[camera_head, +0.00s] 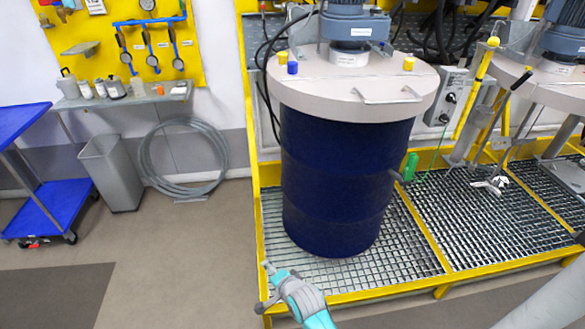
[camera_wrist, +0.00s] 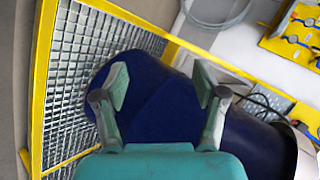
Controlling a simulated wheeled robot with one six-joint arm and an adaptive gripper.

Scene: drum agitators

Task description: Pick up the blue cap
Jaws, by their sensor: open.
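My gripper (camera_head: 264,287) is low at the front edge of the grated platform, well below and in front of the lid. In the wrist view my gripper (camera_wrist: 160,82) is open with nothing between its fingers, and the drum (camera_wrist: 165,110) fills the view behind them. I cannot make out the blue cap in the wrist view.
Another yellow cap (camera_head: 409,63) and a metal handle (camera_head: 388,96) are on the lid. A motor (camera_head: 354,25) rises from its middle. Yellow rails edge the grating (camera_head: 410,245). A grey bin (camera_head: 112,172) and blue cart (camera_head: 55,205) stand left; floor between is clear.

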